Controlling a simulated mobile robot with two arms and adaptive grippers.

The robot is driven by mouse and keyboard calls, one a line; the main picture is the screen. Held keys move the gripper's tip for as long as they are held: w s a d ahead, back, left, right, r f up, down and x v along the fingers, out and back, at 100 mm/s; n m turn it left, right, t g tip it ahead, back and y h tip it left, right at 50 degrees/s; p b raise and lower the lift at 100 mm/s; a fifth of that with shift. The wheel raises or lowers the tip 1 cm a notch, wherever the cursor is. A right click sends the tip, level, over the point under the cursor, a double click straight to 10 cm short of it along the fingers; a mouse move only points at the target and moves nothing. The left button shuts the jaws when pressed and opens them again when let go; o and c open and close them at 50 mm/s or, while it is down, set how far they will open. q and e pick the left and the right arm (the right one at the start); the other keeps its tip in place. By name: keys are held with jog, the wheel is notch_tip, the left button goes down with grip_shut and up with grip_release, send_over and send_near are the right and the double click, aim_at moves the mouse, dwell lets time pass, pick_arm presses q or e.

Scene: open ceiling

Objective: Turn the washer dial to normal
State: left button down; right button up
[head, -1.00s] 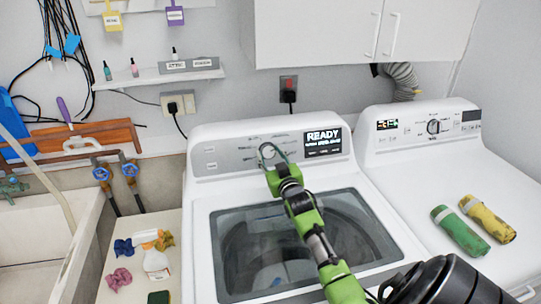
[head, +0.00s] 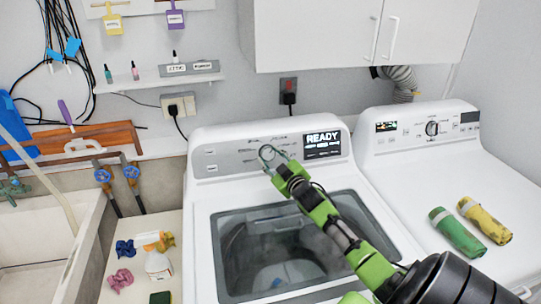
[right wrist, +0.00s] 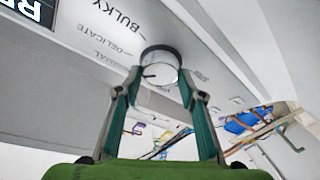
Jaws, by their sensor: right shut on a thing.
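The washer (head: 200,215) is white, with its control panel at the back and a display (head: 322,144) reading READY. Its round dial (head: 265,153) is left of the display. My right gripper (head: 271,157) reaches the dial from the lower right. In the right wrist view the round, silver-rimmed dial (right wrist: 160,58) sits between the two fingers of my right gripper (right wrist: 160,78), which are shut on its sides. Labels BULKY, DELICATE and NORMAL show on the panel left of the dial. A short dark mark is on the lower left of the dial face. My left gripper is out of view.
A dryer (head: 470,170) stands right of the washer, with a green rolled towel (head: 457,232) and a yellow one (head: 484,220) on top. A sink (head: 45,235) is at the left. A white cabinet (head: 330,35) hangs above.

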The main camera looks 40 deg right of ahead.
jog(key=n, duration=0.2)
jog(key=n+y+p, duration=0.1)
jog(key=n, duration=0.1)
jog(key=shift+d+r+y+p, duration=0.1)
jog(key=shift+y+p, duration=0.2)
jog(key=shift+n+g, duration=0.3)
jog(key=o, duration=1.1)
jog(key=v, duration=1.2)
